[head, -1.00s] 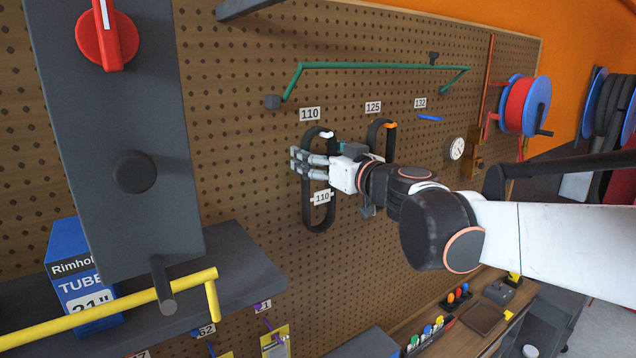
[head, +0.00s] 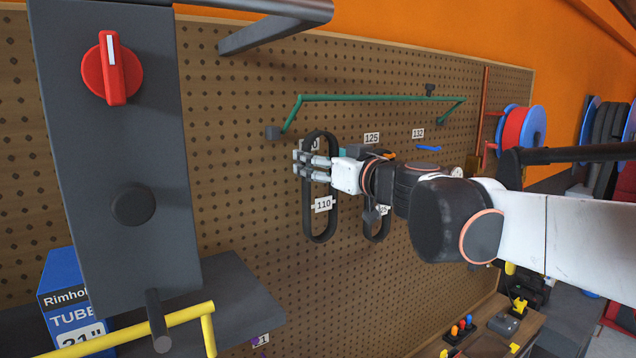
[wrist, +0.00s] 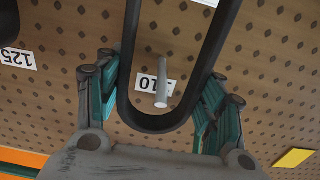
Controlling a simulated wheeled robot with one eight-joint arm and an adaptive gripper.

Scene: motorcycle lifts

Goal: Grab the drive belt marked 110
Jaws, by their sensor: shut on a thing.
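The black drive belt (head: 322,239) with a white 110 tag (head: 324,204) hangs upright in front of the pegboard in the head view. My gripper (head: 316,168) is shut on its upper part. In the wrist view, the belt's rounded end (wrist: 158,124) lies between my gripper's green-padded fingers (wrist: 158,100), one on each side. A grey peg (wrist: 162,85) shows inside the loop, with the board's 110 label (wrist: 153,84) partly hidden behind it. I cannot tell whether the peg still passes through the belt.
A second belt (head: 376,232) hangs just right, below the 125 label (head: 372,138), partly hidden by my arm. A green bar (head: 380,98) runs above. A dark panel with a red knob (head: 112,68) stands at left. A yellow bar (head: 150,325) is below.

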